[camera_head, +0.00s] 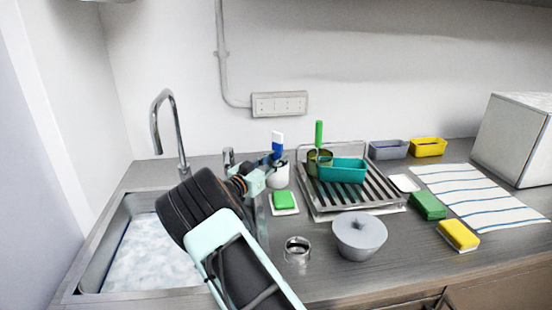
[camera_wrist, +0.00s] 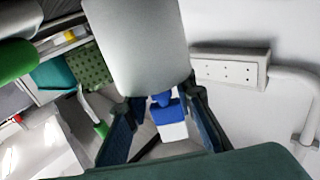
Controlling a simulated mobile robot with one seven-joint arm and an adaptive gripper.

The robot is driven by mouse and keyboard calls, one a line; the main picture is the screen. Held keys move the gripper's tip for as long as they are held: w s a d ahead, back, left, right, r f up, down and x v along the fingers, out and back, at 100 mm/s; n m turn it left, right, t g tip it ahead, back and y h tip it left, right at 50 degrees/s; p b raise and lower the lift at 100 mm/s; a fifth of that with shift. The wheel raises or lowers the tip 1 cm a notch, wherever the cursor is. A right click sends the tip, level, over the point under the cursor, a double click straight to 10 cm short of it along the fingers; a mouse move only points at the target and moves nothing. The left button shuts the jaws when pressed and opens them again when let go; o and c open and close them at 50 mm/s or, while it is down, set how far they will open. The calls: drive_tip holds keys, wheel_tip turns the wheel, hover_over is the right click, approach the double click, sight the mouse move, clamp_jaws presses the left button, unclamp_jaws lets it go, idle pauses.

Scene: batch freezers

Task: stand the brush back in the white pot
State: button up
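The white pot (camera_head: 278,177) stands at the back of the counter, right of the sink. The brush (camera_head: 277,147), blue with a white head, stands upright in it, head up; its lower part is hidden by the pot. In the wrist view the pot (camera_wrist: 138,45) is large at the top and the brush (camera_wrist: 168,115) sticks out past its rim. My gripper (camera_head: 262,174) is just left of the pot. In the wrist view its fingers (camera_wrist: 164,100) are apart, with the brush showing between them and gaps at both sides. I see no clear contact.
A green sponge (camera_head: 284,200) lies on a small dish in front of the pot. A dish rack (camera_head: 345,190) with a teal tub (camera_head: 342,171) stands to the right. A steel ring (camera_head: 298,250) and a grey lidded bowl (camera_head: 360,237) are nearer. The sink (camera_head: 95,255) and tap (camera_head: 172,125) are left.

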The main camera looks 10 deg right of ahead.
drive_tip(key=v, duration=1.2)
drive_tip(key=shift+f, duration=0.3)
drive_tip(key=shift+d+r, duration=0.1)
